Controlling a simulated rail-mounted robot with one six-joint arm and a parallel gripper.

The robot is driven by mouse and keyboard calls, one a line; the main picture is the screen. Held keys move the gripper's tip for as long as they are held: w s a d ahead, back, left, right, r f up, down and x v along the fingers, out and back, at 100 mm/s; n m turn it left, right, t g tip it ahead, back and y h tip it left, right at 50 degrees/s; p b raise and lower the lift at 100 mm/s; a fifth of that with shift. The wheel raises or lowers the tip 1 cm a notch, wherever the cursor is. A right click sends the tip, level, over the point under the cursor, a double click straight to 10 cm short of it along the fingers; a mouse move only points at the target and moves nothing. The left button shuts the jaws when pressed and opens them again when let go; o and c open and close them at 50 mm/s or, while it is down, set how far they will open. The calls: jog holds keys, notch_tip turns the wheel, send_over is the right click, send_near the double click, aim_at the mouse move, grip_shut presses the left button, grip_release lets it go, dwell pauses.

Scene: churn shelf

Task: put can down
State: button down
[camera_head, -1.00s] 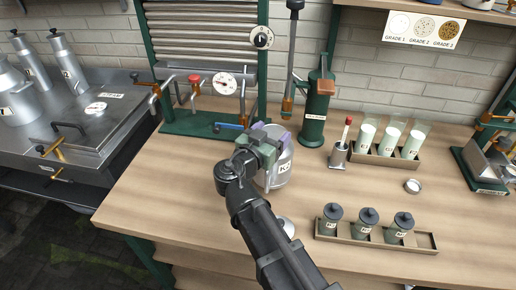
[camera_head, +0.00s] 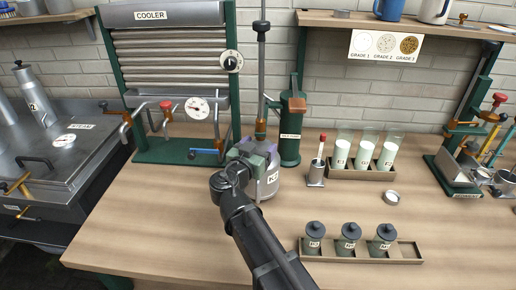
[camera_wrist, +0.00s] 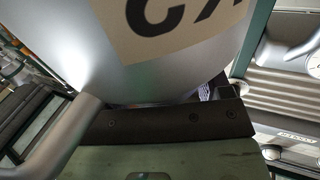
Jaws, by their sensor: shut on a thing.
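The cooler (camera_head: 180,75) stands behind left, with a gauge and taps. The green cylinder (camera_head: 290,140) is close behind the can. The counter's left front is clear.

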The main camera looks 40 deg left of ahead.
jog(key=shift+f+b, duration=0.5)
jog(key=shift+f, duration=0.35)
jog(key=shift+f, duration=0.15)
jog(key=shift+c, duration=0.3)
grip_release()
jog(key=s+d, duration=0.2)
jog(key=s, duration=1)
